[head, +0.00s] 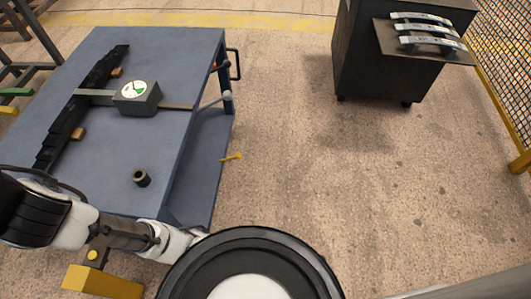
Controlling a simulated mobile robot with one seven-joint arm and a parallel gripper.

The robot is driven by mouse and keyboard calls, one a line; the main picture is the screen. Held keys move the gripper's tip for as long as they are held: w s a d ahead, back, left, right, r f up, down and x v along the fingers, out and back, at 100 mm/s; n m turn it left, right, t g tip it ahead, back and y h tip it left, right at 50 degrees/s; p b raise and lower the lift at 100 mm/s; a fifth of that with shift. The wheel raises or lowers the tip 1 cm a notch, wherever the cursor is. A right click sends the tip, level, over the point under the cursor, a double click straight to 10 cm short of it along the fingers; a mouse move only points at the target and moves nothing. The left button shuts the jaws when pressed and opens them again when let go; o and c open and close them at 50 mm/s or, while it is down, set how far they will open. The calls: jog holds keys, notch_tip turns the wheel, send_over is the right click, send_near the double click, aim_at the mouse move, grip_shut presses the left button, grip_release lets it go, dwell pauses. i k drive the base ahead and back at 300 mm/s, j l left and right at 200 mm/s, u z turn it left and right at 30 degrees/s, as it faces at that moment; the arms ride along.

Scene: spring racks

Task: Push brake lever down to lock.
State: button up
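A blue cart or table (200,62) stands at the left with a blue lower shelf (205,165). A small yellow lever-like piece (231,157) sticks out at the right edge of the lower shelf, over the floor. Higher on the same side, a thin grey rod with a pale round knob (227,95) slants up beside the cart's leg. I cannot tell for sure which of these is the brake lever. My arm crosses the lower left of the view in front of the cart. My gripper is not in view.
On the cart top are a grey box with a round dial (136,97) on a flat bar, a black toothed rail (76,120) and a dark hollow cylinder (142,178). A yellow block (103,282) is at lower left. A dark cabinet (370,75) stands upper right. The middle floor is clear.

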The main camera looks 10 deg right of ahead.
aim_at(238, 155)
jog(key=i+l+z, duration=0.1)
jog(key=i+z, duration=0.2)
jog(key=i, duration=0.2)
jog(key=i+z, duration=0.3)
jog(key=i, duration=0.2)
